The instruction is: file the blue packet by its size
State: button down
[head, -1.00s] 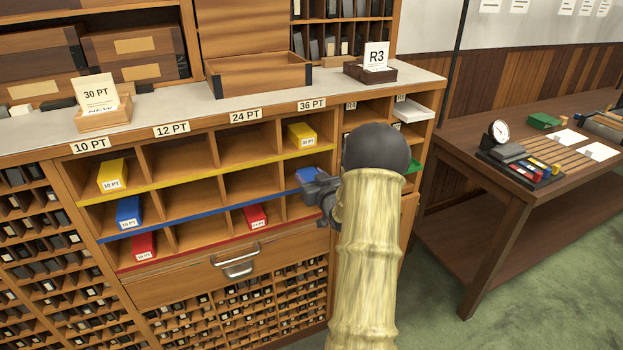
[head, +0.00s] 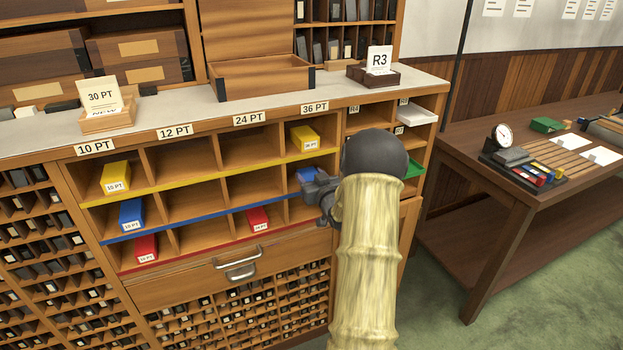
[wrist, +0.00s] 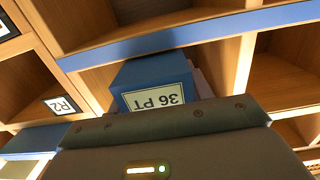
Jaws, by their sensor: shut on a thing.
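The blue packet (head: 305,175) is at the 36 PT column of the blue-edged row, at least partly inside that compartment. My gripper (head: 318,188) is shut on its near end and hides part of it. In the wrist view the blue packet (wrist: 152,72) shows a white label reading 36 PT, upside down. The blue shelf strip (wrist: 180,38) runs close beside it. The column label 36 PT (head: 314,107) is above on the cabinet. How far in the packet sits, and whether it touches the shelf, I cannot tell.
A yellow packet (head: 303,138) lies in the compartment above. A red packet (head: 257,219) lies in the red row, one column left. Another blue packet (head: 131,213) sits under 10 PT. Wooden dividers flank the compartment. A side table (head: 470,200) stands at right.

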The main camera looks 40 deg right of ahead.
aim_at(305, 170)
jog(key=shift+r+x, duration=0.1)
jog(key=shift+x, duration=0.95)
jog(key=shift+r+x, duration=0.15)
jog(key=shift+x, duration=0.95)
jog(key=c, duration=0.6)
grip_release()
jog(key=shift+o, duration=0.2)
jog(key=shift+f, duration=0.2)
jog(key=b+v, duration=0.1)
jog(key=v, duration=1.6)
jog(key=shift+s+b, duration=0.25)
jog(key=shift+b, duration=0.15)
